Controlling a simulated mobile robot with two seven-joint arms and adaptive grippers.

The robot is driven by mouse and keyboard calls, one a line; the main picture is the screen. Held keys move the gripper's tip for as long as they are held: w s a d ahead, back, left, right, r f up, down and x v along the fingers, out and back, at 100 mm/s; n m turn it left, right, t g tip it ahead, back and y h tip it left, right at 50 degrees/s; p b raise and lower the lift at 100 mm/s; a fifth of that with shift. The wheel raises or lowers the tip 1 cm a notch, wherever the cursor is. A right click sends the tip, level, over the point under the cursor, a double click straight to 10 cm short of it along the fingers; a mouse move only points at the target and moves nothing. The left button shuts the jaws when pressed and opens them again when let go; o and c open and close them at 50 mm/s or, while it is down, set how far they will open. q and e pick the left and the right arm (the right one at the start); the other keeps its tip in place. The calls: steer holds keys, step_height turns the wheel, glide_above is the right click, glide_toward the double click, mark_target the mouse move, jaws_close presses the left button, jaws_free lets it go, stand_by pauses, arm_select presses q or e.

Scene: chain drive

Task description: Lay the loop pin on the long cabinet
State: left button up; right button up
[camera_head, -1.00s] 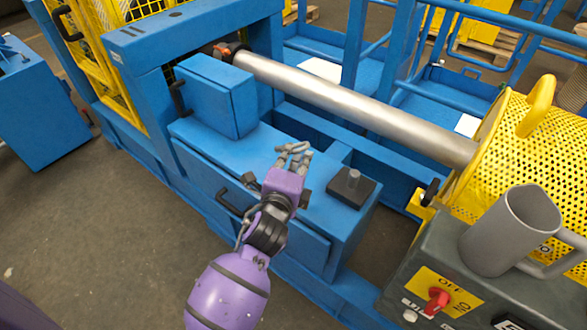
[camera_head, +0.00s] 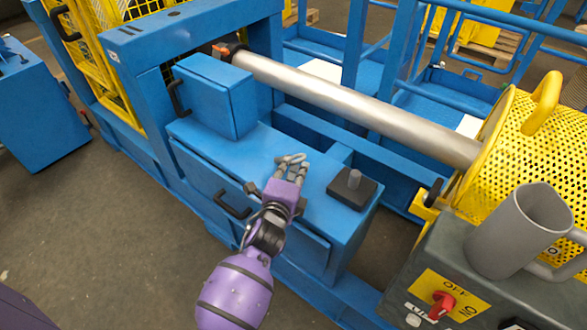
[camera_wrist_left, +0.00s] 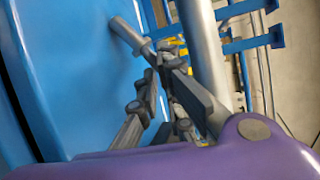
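The long cabinet (camera_head: 228,163) is a low blue box with a flat top and a dark front handle. My left gripper (camera_head: 291,161) is over its top, left of the dark block. Its fingers converge on a small grey piece, which looks like the loop pin (camera_wrist_left: 128,36). In the left wrist view the piece is a short grey cylinder at the fingertips (camera_wrist_left: 157,58), over the blue surface. Its loop is mostly hidden by the fingers. I cannot tell whether the pin touches the cabinet top. My right gripper is not in view.
A dark block with an upright grey peg (camera_head: 354,181) sits at the cabinet's right end. A blue box (camera_head: 215,95) stands at its left end. A long metal roller (camera_head: 360,108) runs behind. A grey mug (camera_head: 520,230) stands on the control box. The cabinet top between is clear.

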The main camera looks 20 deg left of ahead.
arm_select(q)
steer(key=o, duration=0.4)
steer(key=shift+o, duration=0.2)
steer(key=shift+r, duration=0.2)
steer(key=s+r, duration=0.1)
steer(key=s, duration=1.1)
steer(key=shift+d+r+p, duration=0.35)
steer(key=s+a+f+n+g, duration=0.35)
steer(key=s+f+n, duration=0.35)
steer(key=s+f, duration=0.65)
steer(key=s+f+n+g, duration=0.2)
steer(key=s+n, duration=0.1)
steer(key=s, duration=0.5)
steer(key=s+f+n+g, duration=0.1)
steer(key=s+n, duration=0.3)
steer(key=s, duration=0.4)
steer(key=s+f+n+g+h, duration=0.1)
steer(key=s+f+n+g, duration=0.1)
steer(key=s, duration=0.6)
steer(key=shift+d+f+n+g, duration=0.15)
steer(key=shift+f+n+g, duration=0.2)
steer(key=shift+f+n, duration=0.55)
